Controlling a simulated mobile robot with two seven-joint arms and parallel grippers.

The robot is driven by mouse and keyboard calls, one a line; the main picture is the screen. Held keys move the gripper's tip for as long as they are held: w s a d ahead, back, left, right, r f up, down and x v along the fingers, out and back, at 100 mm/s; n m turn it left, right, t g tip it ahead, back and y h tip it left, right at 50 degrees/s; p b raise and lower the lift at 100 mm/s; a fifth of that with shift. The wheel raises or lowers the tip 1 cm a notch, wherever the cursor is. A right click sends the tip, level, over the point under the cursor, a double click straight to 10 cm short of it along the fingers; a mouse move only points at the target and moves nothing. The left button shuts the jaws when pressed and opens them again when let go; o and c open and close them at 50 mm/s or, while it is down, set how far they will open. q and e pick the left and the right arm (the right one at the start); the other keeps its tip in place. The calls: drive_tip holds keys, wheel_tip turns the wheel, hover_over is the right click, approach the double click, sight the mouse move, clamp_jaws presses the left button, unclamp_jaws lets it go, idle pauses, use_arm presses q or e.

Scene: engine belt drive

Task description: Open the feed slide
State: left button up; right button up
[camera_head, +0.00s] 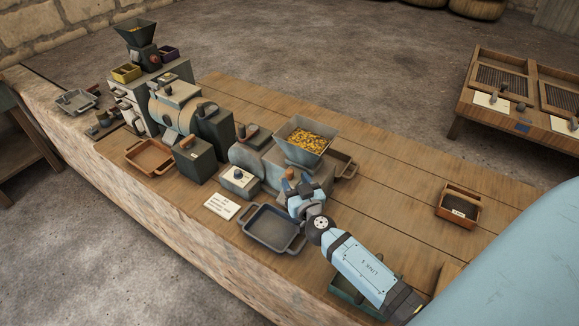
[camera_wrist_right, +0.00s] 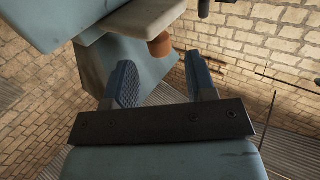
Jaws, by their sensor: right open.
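The feed hopper (camera_head: 307,140), full of yellow grain, stands on a grey mill on the bench. A brown wooden knob (camera_head: 290,173) is at the near side below the hopper; I take it as the feed slide's handle. My right gripper (camera_head: 303,194) is open beside the machine, close to this knob. In the right wrist view the two blue fingers (camera_wrist_right: 163,78) are apart, with the knob (camera_wrist_right: 158,46) just beyond them, roughly in line with the gap. Contact does not show. The slide plate cannot be made out. My left gripper is out of view.
A dark empty tray (camera_head: 272,239) sits below my right arm, with a label card (camera_head: 222,205) and a switch box (camera_head: 240,181) beside it. A belt-drive engine (camera_head: 174,108) stands further left.

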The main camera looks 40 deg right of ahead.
sight(291, 174)
drive_tip(key=x, duration=0.3)
drive_tip(key=shift+w+d+p, duration=0.1)
drive_tip(key=shift+w+p, duration=0.3)
drive_tip(key=shift+w, duration=0.4)
